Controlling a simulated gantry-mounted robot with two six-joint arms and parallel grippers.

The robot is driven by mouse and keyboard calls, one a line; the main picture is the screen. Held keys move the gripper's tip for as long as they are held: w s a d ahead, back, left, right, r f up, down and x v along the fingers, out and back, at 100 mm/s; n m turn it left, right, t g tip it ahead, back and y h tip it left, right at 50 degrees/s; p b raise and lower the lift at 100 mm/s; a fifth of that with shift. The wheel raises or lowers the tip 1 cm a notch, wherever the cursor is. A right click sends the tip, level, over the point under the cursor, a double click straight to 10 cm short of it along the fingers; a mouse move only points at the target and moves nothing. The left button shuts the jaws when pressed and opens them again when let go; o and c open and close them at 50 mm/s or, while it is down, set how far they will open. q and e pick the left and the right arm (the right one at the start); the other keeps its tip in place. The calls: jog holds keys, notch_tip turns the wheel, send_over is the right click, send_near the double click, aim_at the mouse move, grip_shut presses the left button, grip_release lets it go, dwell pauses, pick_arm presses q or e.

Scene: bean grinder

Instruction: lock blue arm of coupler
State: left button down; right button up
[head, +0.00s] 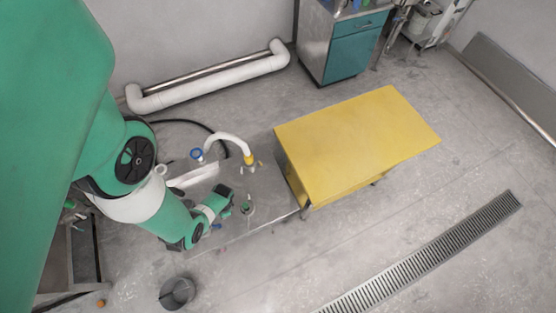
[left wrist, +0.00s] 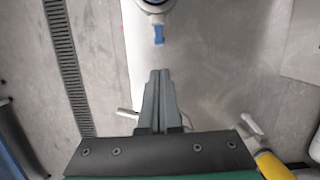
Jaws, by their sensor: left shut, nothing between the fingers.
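In the left wrist view, my left gripper (left wrist: 160,73) is shut and empty, with its fingertips pressed together. The blue arm (left wrist: 158,35) of the coupler (left wrist: 153,6) is just ahead of the fingertips, with a visible gap in the picture. The coupler is pale and cut off by the top edge of that view. In the head view, a small blue part (head: 217,226) shows beside my left wrist near the table's front edge; the fingertips are not clear there. My right gripper is not in view.
A metal table (head: 245,228) lies under my left arm. A white curved hose (head: 231,138) with a yellow end and a blue ring (head: 197,154) stand toward its back. A yellow box (head: 350,140) is at the right. A bucket (head: 177,292) stands on the floor in front.

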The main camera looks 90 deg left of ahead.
pick_arm(q)
jog(key=s+d+f+n+g+h, duration=0.1)
jog(key=d+n, duration=0.1)
jog(key=n, duration=0.9)
jog(key=s+d+f+n+g, duration=0.1)
jog(key=d+n+g, duration=0.15)
jog(key=n, duration=0.85)
jog(key=w+a+r+y, duration=0.1)
jog(key=w+a+y, duration=0.1)
jog(key=w, duration=0.1)
jog(key=m+y+b, duration=0.2)
jog(key=m+b, duration=0.2)
jog(key=b, duration=0.5)
send_near(221, 224)
jog(key=f, duration=0.1)
jog(key=a+f, duration=0.2)
jog(key=shift+w+a+f, duration=0.1)
jog(key=shift+w+f, duration=0.25)
jog(key=shift+f, duration=0.05)
jog(key=shift+s+d+f, duration=0.15)
jog(key=shift+s+d, duration=0.05)
jog(key=shift+s, duration=0.4)
jog(key=shift+s+d+f, duration=0.15)
jog(key=shift+s+d, duration=0.05)
jog(key=shift+s, duration=0.4)
jog(key=shift+s+d+f, duration=0.15)
jog(key=shift+s, duration=0.45)
